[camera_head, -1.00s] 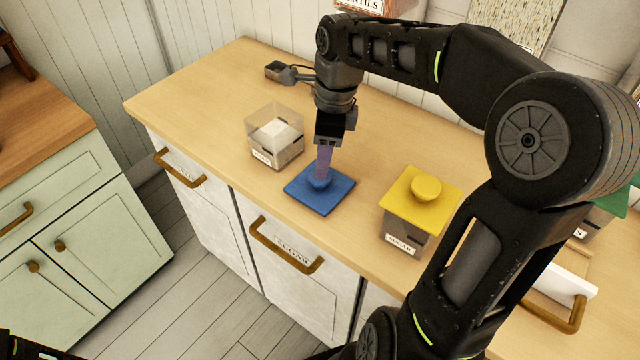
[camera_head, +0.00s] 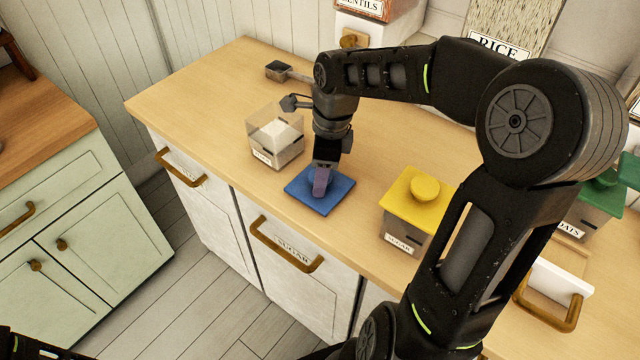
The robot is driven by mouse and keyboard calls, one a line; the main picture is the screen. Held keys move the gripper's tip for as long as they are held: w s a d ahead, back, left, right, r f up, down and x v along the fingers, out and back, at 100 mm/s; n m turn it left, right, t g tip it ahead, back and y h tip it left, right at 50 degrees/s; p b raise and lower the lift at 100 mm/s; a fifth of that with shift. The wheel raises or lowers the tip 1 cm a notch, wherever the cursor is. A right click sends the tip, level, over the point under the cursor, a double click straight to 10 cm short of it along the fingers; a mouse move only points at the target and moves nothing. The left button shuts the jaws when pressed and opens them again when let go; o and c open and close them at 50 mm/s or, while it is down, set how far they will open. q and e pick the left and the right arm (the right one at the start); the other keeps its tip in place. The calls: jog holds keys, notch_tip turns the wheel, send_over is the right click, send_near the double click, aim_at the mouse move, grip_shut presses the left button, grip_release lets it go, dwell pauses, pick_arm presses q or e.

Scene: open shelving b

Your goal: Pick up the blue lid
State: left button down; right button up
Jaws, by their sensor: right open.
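The blue lid (camera_head: 335,196) is a flat square with a round knob, lying on the wooden counter near its front edge. My right gripper (camera_head: 320,187) is over it, pointing down, with its purplish fingers at the knob and hiding most of it. The right gripper is open; whether the fingers touch the knob cannot be told. My left gripper does not show.
A clear, lidless canister (camera_head: 277,138) with white contents stands just left of the lid. A canister with a yellow lid (camera_head: 410,190) stands to the right. A small scoop (camera_head: 279,71) lies behind. A green-lidded canister (camera_head: 597,205) is at far right. The counter's left end (camera_head: 170,98) is clear.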

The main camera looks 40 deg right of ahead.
jog(key=c, duration=1)
jog(key=shift+r, duration=0.1)
notch_tip(320, 180, up, 9)
jog(key=shift+f, duration=0.1)
jog(key=shift+r, duration=0.5)
jog(key=shift+d, duration=0.1)
